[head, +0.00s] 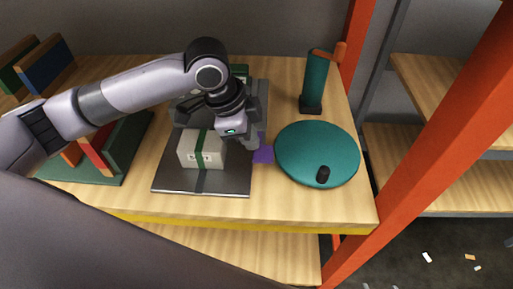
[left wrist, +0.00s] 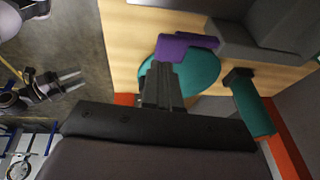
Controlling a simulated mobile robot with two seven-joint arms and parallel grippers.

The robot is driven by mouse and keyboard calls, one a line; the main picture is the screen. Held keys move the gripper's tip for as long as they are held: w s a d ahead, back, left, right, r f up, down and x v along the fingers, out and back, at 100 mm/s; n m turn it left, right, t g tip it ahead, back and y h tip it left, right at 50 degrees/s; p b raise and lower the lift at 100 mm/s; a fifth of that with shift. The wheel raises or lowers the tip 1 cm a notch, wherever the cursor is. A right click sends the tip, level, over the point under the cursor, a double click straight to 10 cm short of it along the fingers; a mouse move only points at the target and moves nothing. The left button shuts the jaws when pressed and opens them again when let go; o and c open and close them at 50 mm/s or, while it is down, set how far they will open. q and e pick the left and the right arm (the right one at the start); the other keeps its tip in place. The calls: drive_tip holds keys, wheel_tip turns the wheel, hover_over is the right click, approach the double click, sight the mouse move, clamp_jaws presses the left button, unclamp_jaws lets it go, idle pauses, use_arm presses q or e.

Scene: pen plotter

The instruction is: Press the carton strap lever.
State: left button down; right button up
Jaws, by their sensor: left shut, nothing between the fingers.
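The purple lever (head: 263,154) sticks out at the right side of the grey strapping machine (head: 262,92). In the left wrist view the purple lever (left wrist: 185,46) lies just beyond my fingertips. A pale carton (head: 201,148) with a green strap sits on the machine's dark plate (head: 180,187). My left gripper (head: 254,146) is shut and empty, close beside the lever; I cannot tell whether it touches. Its closed fingers show in the left wrist view (left wrist: 160,68). My arm hides part of the machine. My right gripper (left wrist: 82,79) appears in the left wrist view, open and away from the bench.
A teal turntable (head: 315,150) with a black knob is right of the lever. A teal cylinder (head: 314,80) on a dark base stands behind it. A green rack (head: 125,150) with boards is at left. An orange post (head: 430,140) rises at right.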

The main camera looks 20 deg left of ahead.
use_arm(q)
drive_tip(key=shift+v, duration=1.9)
drive_tip(key=shift+d, duration=0.1)
drive_tip(key=shift+s, duration=0.1)
